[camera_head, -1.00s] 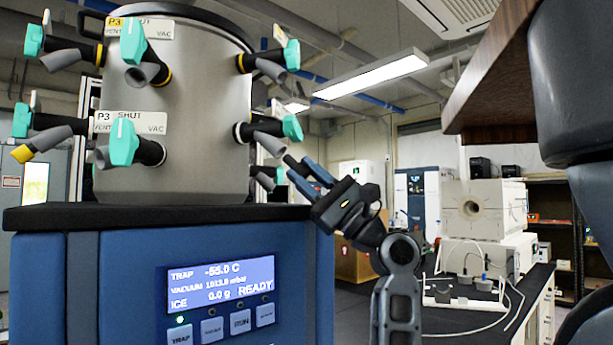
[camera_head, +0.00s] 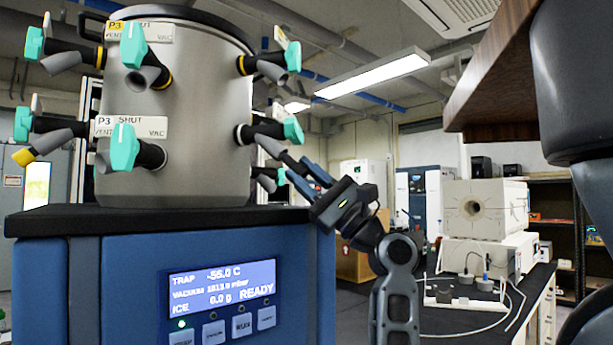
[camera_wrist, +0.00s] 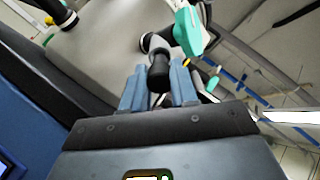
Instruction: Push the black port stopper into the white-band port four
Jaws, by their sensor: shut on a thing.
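The white-band port (camera_head: 240,134) is on the right of the steel drum's lower row, with a teal handle (camera_head: 293,130) and a grey nozzle (camera_head: 271,147) slanting down to the right. It also shows in the wrist view as a black stem with a pale band (camera_wrist: 145,42). My gripper (camera_head: 296,169) is just below the nozzle's end, its blue fingers pointing up and left. In the wrist view the fingers (camera_wrist: 158,72) are shut on the black stopper (camera_wrist: 159,80), which lines up closely with the nozzle. Whether they touch is unclear.
The steel drum (camera_head: 190,120) stands on a blue cabinet with a black top (camera_head: 150,216). Several other ports with teal handles surround it; one lower nozzle (camera_head: 266,183) is close to my fingers. A dark bench (camera_head: 470,318) with white equipment is at right.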

